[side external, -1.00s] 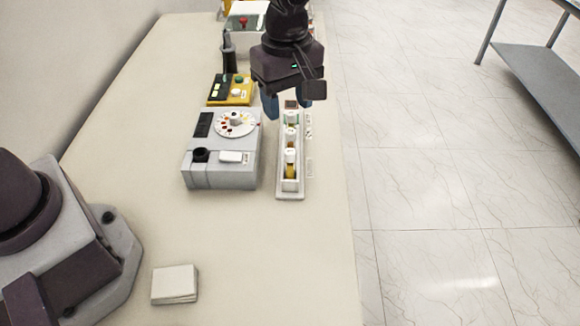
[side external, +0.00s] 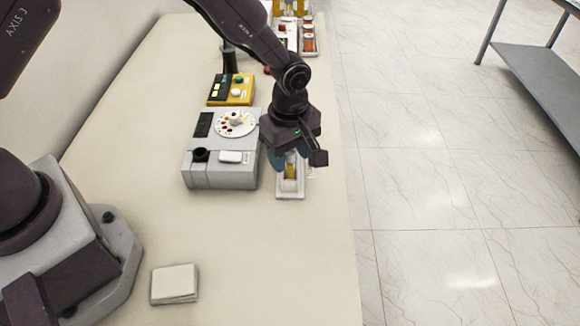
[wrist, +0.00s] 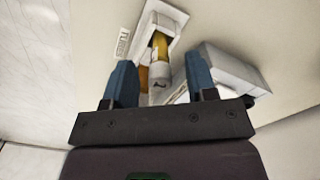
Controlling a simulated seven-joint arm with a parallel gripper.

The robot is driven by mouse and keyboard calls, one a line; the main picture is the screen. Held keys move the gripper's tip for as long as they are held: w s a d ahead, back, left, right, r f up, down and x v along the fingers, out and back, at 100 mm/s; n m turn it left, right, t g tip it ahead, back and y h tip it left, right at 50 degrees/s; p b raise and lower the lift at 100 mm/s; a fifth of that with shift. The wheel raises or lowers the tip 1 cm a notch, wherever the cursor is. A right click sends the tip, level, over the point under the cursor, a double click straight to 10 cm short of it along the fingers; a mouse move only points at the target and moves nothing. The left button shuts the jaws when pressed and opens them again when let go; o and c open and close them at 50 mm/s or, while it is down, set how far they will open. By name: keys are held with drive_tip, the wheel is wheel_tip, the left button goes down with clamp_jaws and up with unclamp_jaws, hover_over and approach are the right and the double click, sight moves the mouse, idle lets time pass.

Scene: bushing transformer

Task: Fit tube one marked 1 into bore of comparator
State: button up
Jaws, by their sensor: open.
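The comparator (side external: 222,160) is a grey box with a coloured dial on top and a dark round bore (side external: 200,155) at its near left corner. To its right is the white tube rack (side external: 290,194), largely hidden under my gripper (side external: 287,166). A tube with yellow contents and a pale cap stands in the near end of the rack; it shows best in the wrist view (wrist: 160,48). My gripper is open, its blue fingers on either side of this tube, seemingly not gripping it. The mark on its cap is too blurred to read.
A yellow and black device (side external: 230,90) stands behind the comparator. More equipment (side external: 292,30) is at the far end. A white pad (side external: 174,284) lies near the front. The table (side external: 260,260) in front of the rack is clear; its right edge is close to the rack.

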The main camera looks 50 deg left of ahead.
drive_tip(key=shift+f, duration=0.55)
clamp_jaws()
drive_tip(key=shift+r, duration=0.1)
